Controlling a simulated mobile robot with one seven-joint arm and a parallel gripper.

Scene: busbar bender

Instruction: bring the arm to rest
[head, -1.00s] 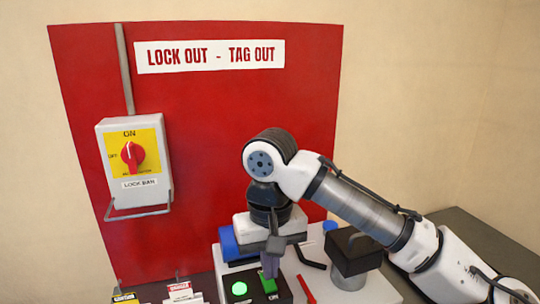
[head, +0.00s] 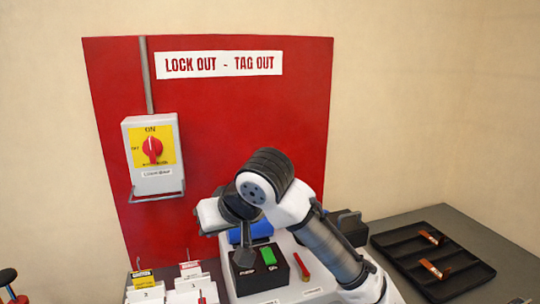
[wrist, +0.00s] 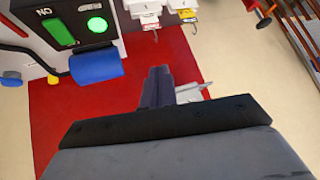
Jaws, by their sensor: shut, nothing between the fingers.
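My gripper (head: 244,262) is in front of the black control box (head: 271,280) in the head view. Its fingers look closed together and empty, left of the green switch (head: 268,256). In the wrist view my shut fingers (wrist: 158,78) point away from the control box, over the red panel. The box's green switch (wrist: 58,32), marked ON, and a lit green lamp (wrist: 97,24) show at the upper left there. In the head view my gripper hides the lamp. My arm is bent, with its upper joint above the bender.
A red lock-out panel (head: 225,120) stands behind, with a grey switch box (head: 152,180) and red knob (head: 152,148). A black tray (head: 400,240) with copper-coloured pieces lies at right. Tags on white holders (head: 190,283) stand at left. A blue part (head: 262,230) and red handle (head: 301,266) are close to my arm.

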